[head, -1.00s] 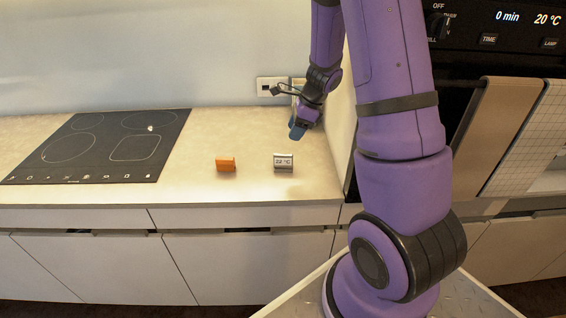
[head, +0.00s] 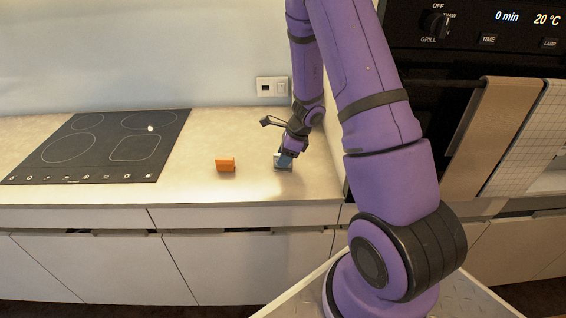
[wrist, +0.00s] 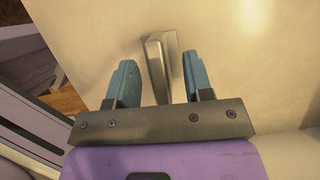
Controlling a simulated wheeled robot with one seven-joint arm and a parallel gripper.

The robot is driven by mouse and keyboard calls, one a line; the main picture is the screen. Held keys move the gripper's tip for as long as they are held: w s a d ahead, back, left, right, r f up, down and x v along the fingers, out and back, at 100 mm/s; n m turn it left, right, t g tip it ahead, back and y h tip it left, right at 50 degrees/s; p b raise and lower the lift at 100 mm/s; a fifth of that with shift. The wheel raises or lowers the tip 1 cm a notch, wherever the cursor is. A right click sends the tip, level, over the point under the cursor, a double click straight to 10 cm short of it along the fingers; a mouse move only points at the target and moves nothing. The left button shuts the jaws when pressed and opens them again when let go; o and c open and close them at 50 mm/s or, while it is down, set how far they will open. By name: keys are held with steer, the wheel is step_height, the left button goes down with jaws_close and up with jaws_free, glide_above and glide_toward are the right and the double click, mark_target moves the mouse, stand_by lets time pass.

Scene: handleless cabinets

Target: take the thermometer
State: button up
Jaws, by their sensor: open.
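The thermometer (head: 278,166) is a small grey-white block standing on the countertop, right of an orange block. In the head view my gripper (head: 285,158) is right over it and hides most of it, including its display. In the wrist view the thermometer (wrist: 159,62) shows as a grey block between the two blue fingertips of my gripper (wrist: 160,82), nearer the left one. The fingers are open, with a gap on each side of the block.
The orange block (head: 225,164) stands a little to the left on the beige countertop (head: 200,185). A black cooktop (head: 105,147) lies further left. A wall with a socket (head: 272,87) is behind, and an oven (head: 470,60) is at right.

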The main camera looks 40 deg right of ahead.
steer(key=shift+w+a+f, duration=0.15)
steer(key=shift+f, duration=0.35)
jaws_close()
steer(key=shift+r, duration=0.1)
